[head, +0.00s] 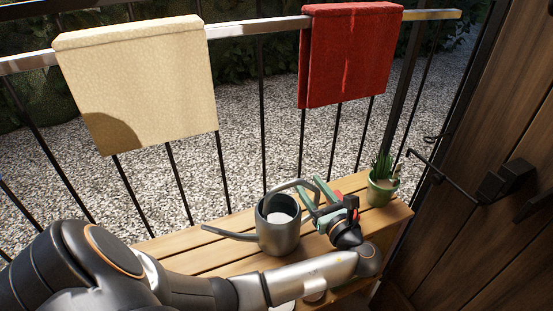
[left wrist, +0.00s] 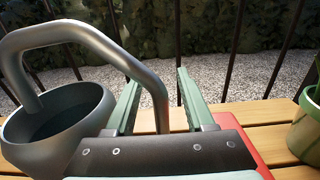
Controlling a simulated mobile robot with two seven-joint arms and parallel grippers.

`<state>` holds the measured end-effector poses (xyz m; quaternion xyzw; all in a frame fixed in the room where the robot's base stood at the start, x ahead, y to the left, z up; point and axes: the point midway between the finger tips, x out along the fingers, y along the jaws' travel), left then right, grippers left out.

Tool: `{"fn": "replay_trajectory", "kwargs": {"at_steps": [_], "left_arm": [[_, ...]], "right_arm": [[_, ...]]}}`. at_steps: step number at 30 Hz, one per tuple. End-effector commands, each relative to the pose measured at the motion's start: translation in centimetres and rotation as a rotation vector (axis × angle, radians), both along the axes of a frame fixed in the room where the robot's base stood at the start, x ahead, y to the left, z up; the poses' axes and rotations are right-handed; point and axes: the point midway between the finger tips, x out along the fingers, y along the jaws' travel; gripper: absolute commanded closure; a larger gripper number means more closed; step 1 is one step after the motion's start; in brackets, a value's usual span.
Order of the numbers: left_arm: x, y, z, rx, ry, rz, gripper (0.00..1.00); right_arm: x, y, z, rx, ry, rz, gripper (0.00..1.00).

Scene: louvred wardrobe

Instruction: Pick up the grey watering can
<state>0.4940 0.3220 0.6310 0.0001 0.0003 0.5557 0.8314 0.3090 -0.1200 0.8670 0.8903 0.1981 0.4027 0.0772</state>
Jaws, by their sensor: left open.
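The grey watering can (head: 278,238) stands upright on the wooden bench, its long spout pointing left and its curved handle arching to the right. In the left wrist view the can (left wrist: 45,145) fills the left side, and its handle (left wrist: 85,35) arches over toward the jaws. My left gripper (head: 310,187) is open at the can's right side. In the left wrist view the handle's right end comes down between the green fingers of the left gripper (left wrist: 158,80); I cannot tell whether it touches them. My right gripper is not in view.
A green plant pot (head: 380,190) stands at the bench's right end. The slatted bench (head: 215,255) runs along a metal railing with a cream towel (head: 140,80) and a red towel (head: 350,55). A wooden door (head: 480,200) with a dark handle is at right. A red piece beside my gripper is unclear.

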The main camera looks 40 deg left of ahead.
Motion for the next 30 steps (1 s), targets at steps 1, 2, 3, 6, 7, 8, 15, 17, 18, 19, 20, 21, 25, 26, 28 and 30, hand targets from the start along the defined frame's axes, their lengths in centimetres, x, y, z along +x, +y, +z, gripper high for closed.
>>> {"fn": "replay_trajectory", "kwargs": {"at_steps": [1,2,3,6,7,8,15,17,18,19,20,21,25,26,28,30], "left_arm": [[0.0,-0.02,0.02,0.0,-0.001,0.0,0.46],[0.0,-0.02,0.02,0.0,-0.001,0.0,0.46],[0.0,-0.02,0.02,0.0,-0.001,0.0,0.46],[0.01,-0.01,0.02,0.0,-0.001,0.0,0.55],[0.01,-0.01,0.02,0.0,-0.001,0.0,0.59],[0.01,-0.01,0.01,0.0,-0.001,0.0,0.62],[0.0,0.0,0.0,0.0,-0.001,0.0,0.89],[0.0,0.01,0.0,0.0,-0.001,0.0,0.96],[0.0,0.01,0.0,0.0,0.0,0.0,1.0],[0.0,0.01,0.0,0.0,0.0,0.0,1.0],[0.0,0.01,0.0,0.0,0.0,0.0,1.0],[0.0,0.01,0.0,0.0,0.0,0.0,1.0],[0.01,0.02,0.0,0.0,0.0,0.0,1.0],[0.01,0.02,0.0,0.0,0.0,0.0,1.0],[0.01,0.02,0.0,0.0,0.0,0.0,1.0],[0.0,0.02,-0.01,0.0,0.0,0.0,1.0]], "right_arm": [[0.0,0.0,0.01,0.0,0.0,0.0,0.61],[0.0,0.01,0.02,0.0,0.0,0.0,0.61],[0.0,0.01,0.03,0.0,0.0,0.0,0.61],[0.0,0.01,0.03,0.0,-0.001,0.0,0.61],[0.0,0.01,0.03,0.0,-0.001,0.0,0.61],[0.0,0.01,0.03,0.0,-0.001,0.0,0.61],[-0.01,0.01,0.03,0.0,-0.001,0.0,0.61],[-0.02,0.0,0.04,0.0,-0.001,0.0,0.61],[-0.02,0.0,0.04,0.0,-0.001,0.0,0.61],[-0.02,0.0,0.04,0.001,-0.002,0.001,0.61],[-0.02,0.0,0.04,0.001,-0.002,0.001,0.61],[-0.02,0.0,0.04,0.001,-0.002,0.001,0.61],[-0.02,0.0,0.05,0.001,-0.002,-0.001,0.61],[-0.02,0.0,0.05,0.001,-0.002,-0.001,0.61],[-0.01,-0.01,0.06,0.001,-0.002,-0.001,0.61],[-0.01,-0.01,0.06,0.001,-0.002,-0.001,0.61]]}}
